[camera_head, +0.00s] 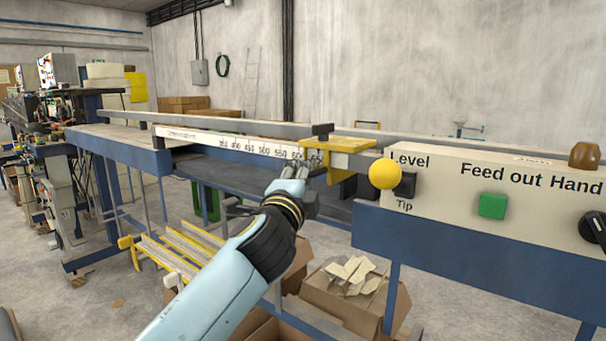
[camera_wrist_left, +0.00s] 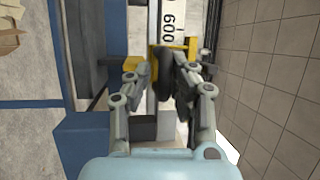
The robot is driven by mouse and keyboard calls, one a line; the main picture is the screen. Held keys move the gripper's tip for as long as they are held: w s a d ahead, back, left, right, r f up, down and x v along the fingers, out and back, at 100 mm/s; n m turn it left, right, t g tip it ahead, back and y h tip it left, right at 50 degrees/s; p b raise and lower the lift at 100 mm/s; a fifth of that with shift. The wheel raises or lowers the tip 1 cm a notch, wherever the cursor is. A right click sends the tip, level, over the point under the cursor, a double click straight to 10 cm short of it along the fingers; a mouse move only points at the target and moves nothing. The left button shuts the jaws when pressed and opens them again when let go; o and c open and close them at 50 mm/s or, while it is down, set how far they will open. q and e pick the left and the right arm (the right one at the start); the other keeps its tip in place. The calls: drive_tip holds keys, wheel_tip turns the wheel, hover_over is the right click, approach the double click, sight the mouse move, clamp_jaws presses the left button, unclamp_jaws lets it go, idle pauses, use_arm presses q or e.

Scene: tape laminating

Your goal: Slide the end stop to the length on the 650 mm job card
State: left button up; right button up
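The yellow end stop (camera_head: 338,147) sits on the rail over the white scale (camera_head: 250,147), just right of the 600 mark. In the left wrist view, the yellow end stop (camera_wrist_left: 193,45) lies just below the printed 600. My left gripper (camera_head: 297,174) is in front of the rail, close to the end stop's left side. In the wrist view its fingers (camera_wrist_left: 163,76) stand apart at the end stop, with dark shapes between them; whether they grip anything is unclear. I cannot make out a readable 650 mm job card. My right gripper is out of view.
A cream control panel (camera_head: 450,195) with a yellow ball knob (camera_head: 384,174), a green button (camera_head: 492,205) and a black knob (camera_head: 594,227) stands at right. Below are an open cardboard box (camera_head: 345,300) with offcuts and a yellow-edged rack (camera_head: 175,250). The rail left of the stop looks clear.

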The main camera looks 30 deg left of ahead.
use_arm(q)
drive_tip(key=shift+o, duration=1.3)
drive_tip(key=shift+r, duration=0.15)
drive_tip(key=shift+s, duration=0.1)
drive_tip(key=v, duration=1.2)
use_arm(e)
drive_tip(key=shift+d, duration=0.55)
